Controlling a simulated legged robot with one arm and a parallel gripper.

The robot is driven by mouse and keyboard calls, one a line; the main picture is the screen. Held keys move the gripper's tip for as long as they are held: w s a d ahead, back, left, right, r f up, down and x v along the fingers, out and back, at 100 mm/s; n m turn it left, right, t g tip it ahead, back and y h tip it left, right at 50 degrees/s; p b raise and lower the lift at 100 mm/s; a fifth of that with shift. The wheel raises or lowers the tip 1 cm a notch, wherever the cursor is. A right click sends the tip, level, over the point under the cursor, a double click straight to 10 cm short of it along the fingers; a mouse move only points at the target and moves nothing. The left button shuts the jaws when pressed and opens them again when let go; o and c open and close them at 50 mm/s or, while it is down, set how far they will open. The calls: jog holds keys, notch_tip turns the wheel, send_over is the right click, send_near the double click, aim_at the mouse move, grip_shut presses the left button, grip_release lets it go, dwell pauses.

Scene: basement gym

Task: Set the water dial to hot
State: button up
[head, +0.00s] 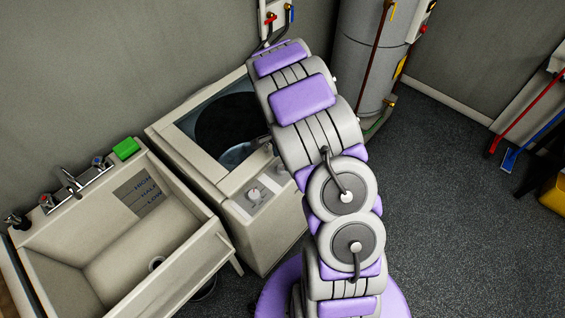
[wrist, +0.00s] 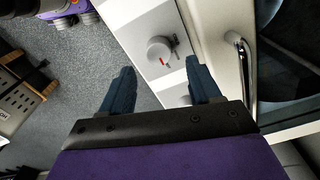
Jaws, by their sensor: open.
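The washing machine (head: 262,225) has a front panel with round knobs. One pale dial (head: 254,194) shows clearly on that panel in the head view. The wrist view shows a round grey dial (wrist: 158,50) with a red mark on its lower edge, on a white panel. A second knob (wrist: 184,100) below it is partly hidden by the right finger. My gripper (wrist: 160,82) is open and empty, its fingers apart below the marked dial in the picture. I cannot read labels or tell which knob sets water.
A utility sink (head: 120,235) with a green sponge (head: 126,148) stands left of the washer. A metal handle (wrist: 243,70) runs along the washer lid, close to the right finger. A water heater (head: 368,65) stands behind. The floor (head: 450,220) at right is mostly clear.

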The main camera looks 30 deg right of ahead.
aim_at(282, 167)
notch_tip(282, 167, up, 13)
dwell(0.3)
jog(key=shift+f, duration=0.1)
dwell(0.4)
